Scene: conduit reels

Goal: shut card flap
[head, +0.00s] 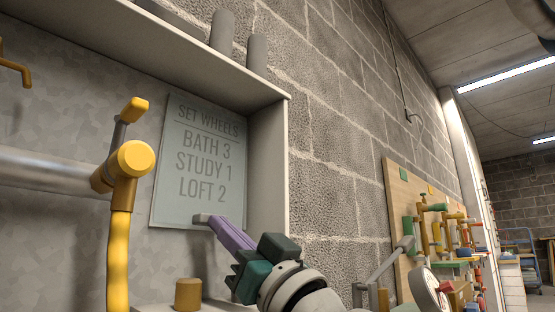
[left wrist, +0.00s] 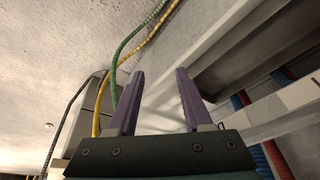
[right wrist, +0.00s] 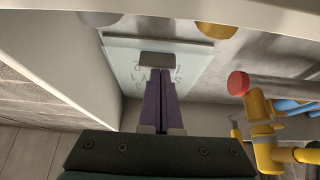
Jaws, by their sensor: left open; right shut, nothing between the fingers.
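The card flap (head: 202,150) is a grey-green plate lettered "SET WHEELS, BATH 3, STUDY 1, LOFT 2", against the back of a pale wall cabinet. It shows upside down in the right wrist view (right wrist: 195,62). A small grey tab (right wrist: 158,68) is at its lower edge. My right gripper (head: 217,224) has its purple fingers together with nothing between them; their tips are at the tab, and I cannot tell whether they touch it. I cannot tell if the card lies flush. My left gripper (left wrist: 157,78) is open and empty, outside the head view.
A yellow valve fitting and hose (head: 121,215) on a grey pipe stand left of the card. The cabinet's side wall (head: 267,150) is close on the right. A tan knob (head: 188,294) sits below. Green and yellow hoses (left wrist: 133,45) pass beyond my left gripper.

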